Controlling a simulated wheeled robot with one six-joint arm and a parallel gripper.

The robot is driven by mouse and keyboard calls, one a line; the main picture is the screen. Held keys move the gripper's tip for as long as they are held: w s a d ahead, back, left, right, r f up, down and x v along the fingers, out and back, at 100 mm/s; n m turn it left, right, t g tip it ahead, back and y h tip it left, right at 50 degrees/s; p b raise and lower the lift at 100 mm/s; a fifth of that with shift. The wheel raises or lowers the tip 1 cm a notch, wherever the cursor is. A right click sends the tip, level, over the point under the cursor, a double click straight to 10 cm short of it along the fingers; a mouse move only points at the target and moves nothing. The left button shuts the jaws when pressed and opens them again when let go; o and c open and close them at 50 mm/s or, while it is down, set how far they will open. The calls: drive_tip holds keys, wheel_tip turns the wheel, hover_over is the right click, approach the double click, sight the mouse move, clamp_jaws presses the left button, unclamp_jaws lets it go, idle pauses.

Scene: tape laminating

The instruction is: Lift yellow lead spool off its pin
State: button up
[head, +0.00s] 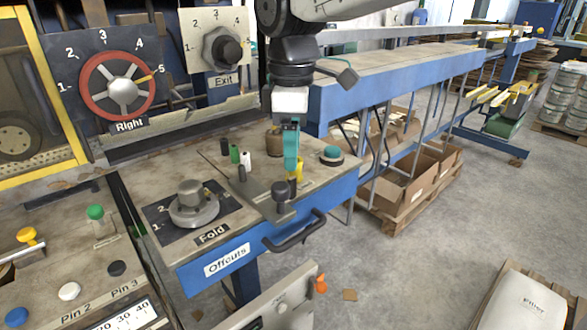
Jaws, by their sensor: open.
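The yellow lead spool (299,171) shows as a small patch of yellow on the worn bench top, partly hidden behind the teal fingers of my gripper (290,170). My gripper points straight down from above, with its fingertips in front of or around the spool in this view. I cannot tell whether they touch it. The pin under the spool is hidden. My gripper is open.
Left of my gripper stand a white spool (246,160), a green spool (234,154) and a brown pot (274,142). A teal-topped button (331,155) is close on the right. A dark-knobbed lever (281,193) stands in front, near the Fold dial (193,204).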

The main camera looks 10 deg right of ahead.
drive_tip(key=shift+s+d+f, duration=0.1)
drive_tip(key=shift+s+f, duration=0.05)
drive_tip(key=shift+f, duration=1.55)
drive_tip(key=shift+c, duration=0.3)
drive_tip(key=c, duration=1)
drive_tip(key=shift+r, duration=0.55)
wheel_tip(320, 180, up, 2)
drive_tip(key=shift+r, duration=0.2)
drive_tip(key=s+d, duration=0.2)
drive_tip(key=s, duration=0.3)
drive_tip(key=s+d+r, duration=0.1)
drive_tip(key=s+d, duration=0.1)
drive_tip(key=s, duration=0.3)
drive_tip(key=s+d, duration=0.2)
drive_tip(key=s, duration=0.2)
drive_tip(key=shift+s+d+r, duration=0.1)
drive_tip(key=shift+s+r, duration=0.15)
drive_tip(key=shift+s, duration=0.15)
